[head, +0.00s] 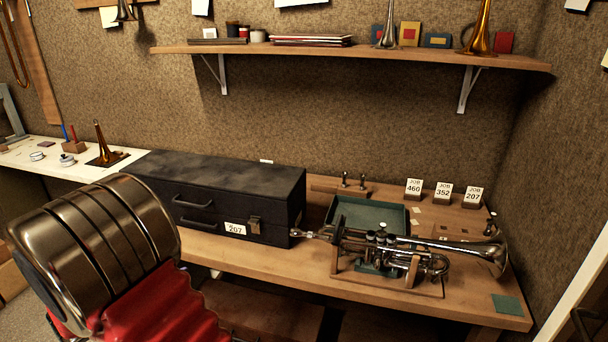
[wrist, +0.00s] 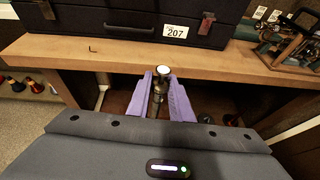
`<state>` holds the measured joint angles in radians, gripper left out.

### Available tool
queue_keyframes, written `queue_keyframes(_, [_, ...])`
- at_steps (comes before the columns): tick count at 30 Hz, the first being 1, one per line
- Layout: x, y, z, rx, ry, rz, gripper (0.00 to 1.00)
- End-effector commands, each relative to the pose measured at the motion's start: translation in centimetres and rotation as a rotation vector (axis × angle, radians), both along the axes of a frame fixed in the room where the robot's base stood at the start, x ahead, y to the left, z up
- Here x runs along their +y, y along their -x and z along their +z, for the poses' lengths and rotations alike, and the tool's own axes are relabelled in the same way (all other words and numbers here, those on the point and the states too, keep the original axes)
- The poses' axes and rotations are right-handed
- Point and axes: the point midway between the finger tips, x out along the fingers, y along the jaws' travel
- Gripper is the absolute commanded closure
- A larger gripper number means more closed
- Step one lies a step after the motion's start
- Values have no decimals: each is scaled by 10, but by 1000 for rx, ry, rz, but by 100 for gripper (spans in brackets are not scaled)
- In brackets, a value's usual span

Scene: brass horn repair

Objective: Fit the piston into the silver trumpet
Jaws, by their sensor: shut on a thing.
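The silver trumpet (head: 465,250) lies on its side-to-side length in a wooden stand on the bench, bell to the right, valve casings in the middle. A white-topped button stands up at its valves. In the wrist view my gripper (wrist: 161,78) has purple fingers shut on the piston (wrist: 158,93), a slim metal piece with a pale round top. It is held in front of the bench's front edge, apart from the trumpet. Part of the trumpet and stand shows at the wrist view's upper right. My gripper is not visible in the head view.
A black case (head: 215,190) labelled 207 stands left of the trumpet. A teal tray (head: 340,212) lies behind the trumpet. Small upright metal pieces (head: 345,180) stand on a wooden block. Job cards (head: 414,188) stand at the back right. A shelf (head: 350,52) hangs above.

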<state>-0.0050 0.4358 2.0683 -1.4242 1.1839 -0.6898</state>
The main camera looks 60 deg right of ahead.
Motion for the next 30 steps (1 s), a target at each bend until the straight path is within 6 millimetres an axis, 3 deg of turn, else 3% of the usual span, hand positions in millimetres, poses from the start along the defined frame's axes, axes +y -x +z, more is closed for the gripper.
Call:
queue_keyframes(3, [-43,19,24,-5,0,-105,100])
queue_keyframes(8, [-93,51,53,-6,1,-236,100])
queue_keyframes(15, [-160,111,96,-4,1,-433,100])
queue_keyframes(21, [-204,168,130,-4,2,-588,100])
queue_keyframes(30, [-246,251,172,-4,3,-782,100])
